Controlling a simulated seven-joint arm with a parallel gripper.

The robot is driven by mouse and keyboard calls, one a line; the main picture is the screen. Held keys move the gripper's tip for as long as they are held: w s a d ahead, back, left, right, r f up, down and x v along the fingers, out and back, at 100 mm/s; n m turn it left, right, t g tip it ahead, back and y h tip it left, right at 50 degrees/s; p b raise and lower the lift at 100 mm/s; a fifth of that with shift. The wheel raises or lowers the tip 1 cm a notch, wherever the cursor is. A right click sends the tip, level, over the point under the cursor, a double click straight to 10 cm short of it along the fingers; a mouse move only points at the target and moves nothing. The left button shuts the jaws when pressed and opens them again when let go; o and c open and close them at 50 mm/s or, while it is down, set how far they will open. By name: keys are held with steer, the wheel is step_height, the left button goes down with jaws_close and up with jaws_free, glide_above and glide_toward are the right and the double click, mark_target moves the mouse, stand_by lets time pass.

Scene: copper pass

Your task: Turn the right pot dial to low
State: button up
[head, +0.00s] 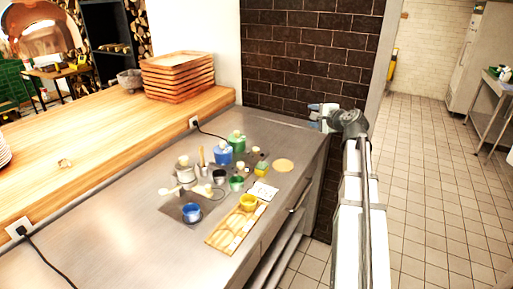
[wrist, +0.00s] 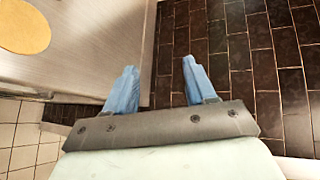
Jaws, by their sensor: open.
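I cannot make out a pot dial in either view. Small jars and cups stand in a cluster on the steel counter (head: 130,235) in the head view, including a blue cup (head: 191,212), a green cup (head: 237,184) and a yellow cup (head: 249,202). Which of them is the right pot is not clear. My gripper (head: 313,116) is past the counter's far right corner, beside the dark brick wall, well apart from the cluster. In the wrist view, its two blue fingers (wrist: 158,88) are spread with nothing between them.
A blue bottle (head: 223,154) stands behind the cups. The dark brick wall (head: 290,45) rises behind. Stacked wooden trays (head: 178,75) sit on the wooden ledge. Open tiled floor lies right.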

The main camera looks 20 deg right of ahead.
steer(key=w+a+r+n, duration=0.2)
steer(key=a+r+n, duration=0.1)
steer(key=a, duration=0.1)
steer(key=n+g+h, duration=0.2)
steer(key=n+g, duration=0.8)
steer(key=n, duration=0.4)
glide_toward(256, 148)
steer(key=x, duration=0.8)
steer(key=shift+f, duration=0.35)
jaws_close()
